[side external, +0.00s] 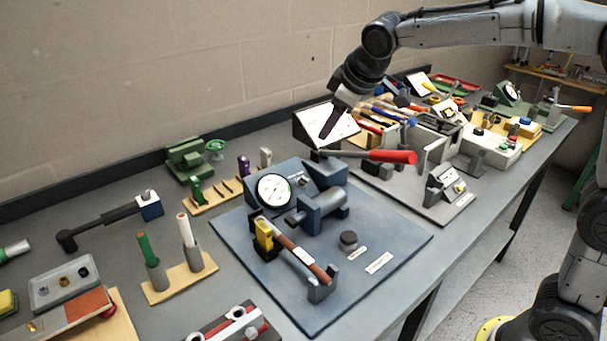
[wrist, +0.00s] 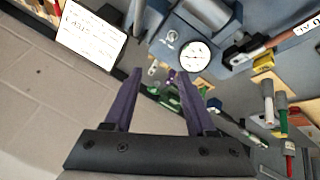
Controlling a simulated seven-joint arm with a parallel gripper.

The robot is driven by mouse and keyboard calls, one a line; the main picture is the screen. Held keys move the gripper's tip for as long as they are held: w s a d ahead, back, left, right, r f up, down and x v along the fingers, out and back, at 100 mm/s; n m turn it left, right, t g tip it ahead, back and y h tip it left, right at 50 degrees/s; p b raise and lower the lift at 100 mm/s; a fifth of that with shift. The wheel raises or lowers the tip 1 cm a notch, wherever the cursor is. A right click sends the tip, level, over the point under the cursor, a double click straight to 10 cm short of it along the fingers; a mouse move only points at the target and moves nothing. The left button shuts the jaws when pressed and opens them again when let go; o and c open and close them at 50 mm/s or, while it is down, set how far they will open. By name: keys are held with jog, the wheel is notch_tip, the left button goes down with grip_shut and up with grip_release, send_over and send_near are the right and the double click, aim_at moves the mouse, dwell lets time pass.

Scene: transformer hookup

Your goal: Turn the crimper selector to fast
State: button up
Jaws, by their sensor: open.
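In the side view, a grey plate (side external: 405,196) carries a lever with a red handle (side external: 390,156) and a small grey box with a pale face (side external: 447,185). This looks like the crimper station, and the box may hold its selector. The marks on the box are too small to read, so its setting cannot be told. My gripper (side external: 326,138) hangs in front of a white sheet on a dark stand (side external: 318,119), left of the lever. In the wrist view my gripper (wrist: 160,78) is open, with nothing between its dark fingers. I cannot make out the selector there.
A blue plate (side external: 400,248) with a dial gauge (side external: 274,189), a black knob (side external: 348,240) and a brown-handled tool (side external: 300,252) lies in front. Small green and wooden holders stand at left. The far bench is crowded. The wall runs close behind.

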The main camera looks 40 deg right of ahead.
jog(key=g, duration=0.1)
send_near(303, 179)
jog(key=x, duration=0.8)
jog(key=shift+w+d+f, duration=0.1)
jog(key=shift+w+f, duration=0.1)
jog(key=shift+w, duration=0.2)
grip_shut()
